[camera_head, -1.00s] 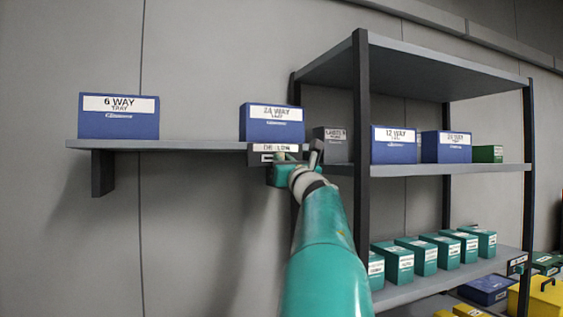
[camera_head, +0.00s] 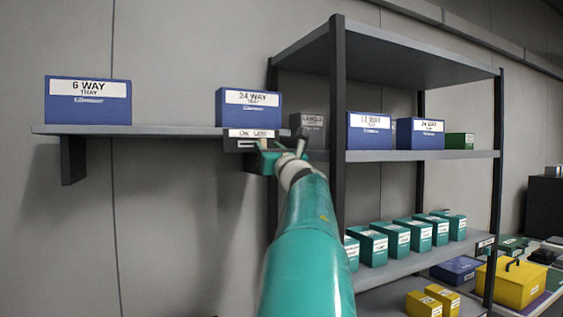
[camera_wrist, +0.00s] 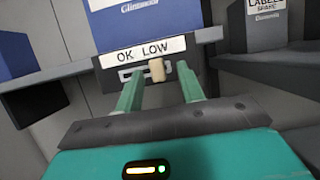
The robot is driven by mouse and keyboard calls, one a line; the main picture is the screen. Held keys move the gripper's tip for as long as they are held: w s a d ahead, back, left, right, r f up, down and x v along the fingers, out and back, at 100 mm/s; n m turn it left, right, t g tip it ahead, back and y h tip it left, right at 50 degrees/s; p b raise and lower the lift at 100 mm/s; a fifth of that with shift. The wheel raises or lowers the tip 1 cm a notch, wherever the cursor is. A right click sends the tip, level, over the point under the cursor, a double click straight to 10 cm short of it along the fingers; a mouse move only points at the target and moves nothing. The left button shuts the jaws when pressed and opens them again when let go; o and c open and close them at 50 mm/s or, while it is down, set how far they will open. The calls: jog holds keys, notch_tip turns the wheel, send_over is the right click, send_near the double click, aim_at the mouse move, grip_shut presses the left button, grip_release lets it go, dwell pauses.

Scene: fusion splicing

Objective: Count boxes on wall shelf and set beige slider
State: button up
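The wall shelf (camera_head: 190,131) carries two blue boxes, a 6 WAY tray (camera_head: 88,101) at left and a 24 WAY tray (camera_head: 249,108) at right. A dark slider panel labelled OK LOW (camera_head: 238,143) hangs at the shelf's front edge below the 24 WAY box. In the wrist view, the beige slider (camera_wrist: 157,69) stands under the word LOW, with bare slot to its left. My gripper (camera_head: 283,145) is at the panel. Its two green fingers (camera_wrist: 161,73) are apart, with the slider showing between their tips; contact cannot be told.
A rack with dark posts (camera_head: 338,130) stands just right of the wall shelf. It holds blue boxes (camera_head: 370,131), a grey LABELS box (camera_head: 308,131) and several teal boxes (camera_head: 398,238) lower down. A yellow case (camera_head: 518,282) is at lower right. Bare wall lies left of my arm.

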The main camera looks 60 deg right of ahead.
jog(key=v, duration=1.2)
jog(key=shift+s+f, duration=0.1)
jog(key=shift+s, duration=0.05)
jog(key=w+a+f+m+g+y, duration=0.25)
jog(key=w+a+f+m, duration=0.25)
jog(key=a+f+m, duration=0.45)
jog(key=w+a+f+m+g+y, duration=0.1)
jog(key=w+a+f+m+g, duration=0.35)
jog(key=a+f+m, duration=0.55)
jog(key=s+a+f+m+g+y, duration=0.3)
jog(key=s+a+f+m+y, duration=0.1)
jog(key=a+f, duration=0.6)
jog(key=s+a+f+m+g+y, duration=0.3)
jog(key=s+a+f+m, duration=0.3)
jog(key=a+f, duration=0.5)
jog(key=s+a+y, duration=0.1)
jog(key=a, duration=0.3)
jog(key=shift+f+g, duration=0.25)
jog(key=shift+g, duration=0.05)
